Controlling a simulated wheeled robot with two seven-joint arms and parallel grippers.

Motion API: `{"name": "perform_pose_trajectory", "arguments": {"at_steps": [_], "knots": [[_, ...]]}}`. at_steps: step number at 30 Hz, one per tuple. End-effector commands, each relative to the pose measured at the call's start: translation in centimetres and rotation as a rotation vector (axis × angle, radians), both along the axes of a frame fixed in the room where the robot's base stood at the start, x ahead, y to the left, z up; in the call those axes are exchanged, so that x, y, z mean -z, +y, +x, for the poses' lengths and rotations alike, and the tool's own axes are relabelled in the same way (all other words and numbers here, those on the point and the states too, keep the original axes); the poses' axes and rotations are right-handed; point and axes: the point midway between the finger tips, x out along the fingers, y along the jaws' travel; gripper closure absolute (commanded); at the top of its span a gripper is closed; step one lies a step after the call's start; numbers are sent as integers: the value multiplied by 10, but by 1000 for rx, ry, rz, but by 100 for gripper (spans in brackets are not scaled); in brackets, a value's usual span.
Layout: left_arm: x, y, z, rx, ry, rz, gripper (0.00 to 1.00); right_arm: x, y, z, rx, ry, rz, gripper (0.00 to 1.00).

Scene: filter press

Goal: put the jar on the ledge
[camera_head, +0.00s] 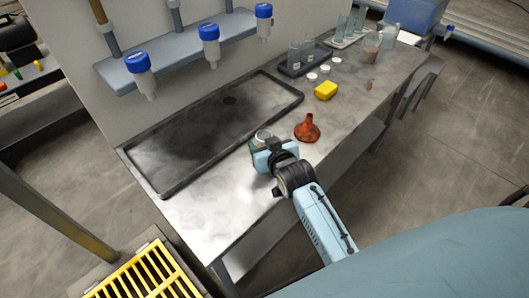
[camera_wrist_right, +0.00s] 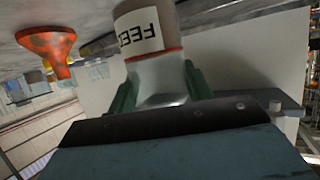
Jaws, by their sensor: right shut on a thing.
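The jar (camera_head: 263,134) is mostly hidden behind my right gripper (camera_head: 262,148) in the head view; only its rim shows, beside the front edge of the black tray. I cannot tell whether the jar touches the bench. A blue-grey ledge (camera_head: 180,48) runs along the wall above the tray. My left gripper is not in view.
Blue-capped bottles (camera_head: 209,45) are mounted at the ledge. The black tray (camera_head: 160,190) lies below it. Glassware (camera_head: 300,58) stands farther back. The near left bench end is clear.

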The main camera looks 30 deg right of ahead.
Motion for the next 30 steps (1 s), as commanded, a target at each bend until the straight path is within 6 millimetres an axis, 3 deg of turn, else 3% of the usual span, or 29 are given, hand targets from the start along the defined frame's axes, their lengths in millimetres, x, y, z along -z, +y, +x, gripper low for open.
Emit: {"name": "perform_pose_trajectory", "arguments": {"at_steps": [7,20,21,25,30], "knots": [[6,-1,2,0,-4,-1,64,32,0,0,0,1,1,81],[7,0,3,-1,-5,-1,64,37,0,0,0,0,0,81],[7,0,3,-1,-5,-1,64,37,0,0,0,1,0,46],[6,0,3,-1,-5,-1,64,37,0,0,0,1,0,29],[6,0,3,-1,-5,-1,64,37,0,0,0,1,0,28]]}}
